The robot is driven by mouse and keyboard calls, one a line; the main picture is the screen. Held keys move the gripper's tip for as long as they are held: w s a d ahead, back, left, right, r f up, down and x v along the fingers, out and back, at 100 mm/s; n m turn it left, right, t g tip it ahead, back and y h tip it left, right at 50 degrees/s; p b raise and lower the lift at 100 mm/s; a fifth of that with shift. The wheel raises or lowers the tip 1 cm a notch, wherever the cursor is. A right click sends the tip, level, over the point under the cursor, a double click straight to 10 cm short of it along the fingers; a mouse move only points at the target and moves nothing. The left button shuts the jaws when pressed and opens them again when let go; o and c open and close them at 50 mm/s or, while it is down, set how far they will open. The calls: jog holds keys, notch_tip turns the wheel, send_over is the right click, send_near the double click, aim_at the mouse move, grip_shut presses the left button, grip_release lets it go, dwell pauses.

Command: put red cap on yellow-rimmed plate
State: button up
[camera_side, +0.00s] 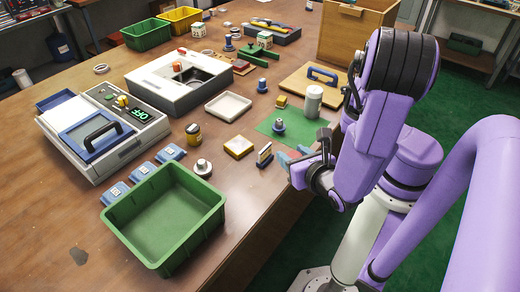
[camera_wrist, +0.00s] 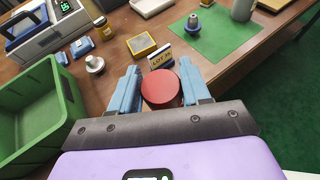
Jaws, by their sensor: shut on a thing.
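The red cap (camera_wrist: 161,89) is a round, flat-topped piece between the two light-blue fingers of my gripper (camera_wrist: 160,72) in the wrist view. The fingers are shut on it from both sides. The yellow-rimmed plate (camera_wrist: 141,44) is a small square with a pale middle, lying on the table ahead and slightly left of my gripper. It also shows in the side view (camera_side: 239,147), left of my gripper, and looks empty.
A small upright lot sign (camera_wrist: 160,56) stands between my gripper and the plate. A green bin (camera_side: 165,215) is to the left. A metal knob-like part (camera_wrist: 95,63) is left of the plate. A green mat (camera_side: 291,127) holds a blue-based part and a grey cylinder (camera_side: 313,101).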

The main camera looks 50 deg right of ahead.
jog(key=w+d+r+m+g+h, duration=0.1)
jog(key=w+d+m+g+h, duration=0.2)
jog(key=w+m+g+h, duration=0.2)
jog(key=w+m+g, duration=0.1)
jog(key=w+m, duration=0.1)
jog(key=shift+w+d+r+m+g+h, duration=0.2)
jog(key=shift+w+r+m+g+h, duration=0.1)
jog(key=shift+w+m+g, duration=0.1)
jog(key=shift+w+d+r+m+g+h, duration=0.15)
jog(key=shift+w+d+m+g+h, duration=0.1)
jog(key=shift+d+m+g, duration=0.45)
jog(key=shift+w+d+r+m+g+h, duration=0.15)
jog(key=shift+w+d+m+g, duration=0.1)
jog(key=shift+d+m+g, duration=0.45)
send_over(239, 144)
jog(key=f, duration=0.9)
jog(key=shift+s+f, duration=0.1)
jog(key=shift+s, duration=0.2)
jog(key=shift+w+f, duration=0.35)
jog(key=shift+f, duration=1.55)
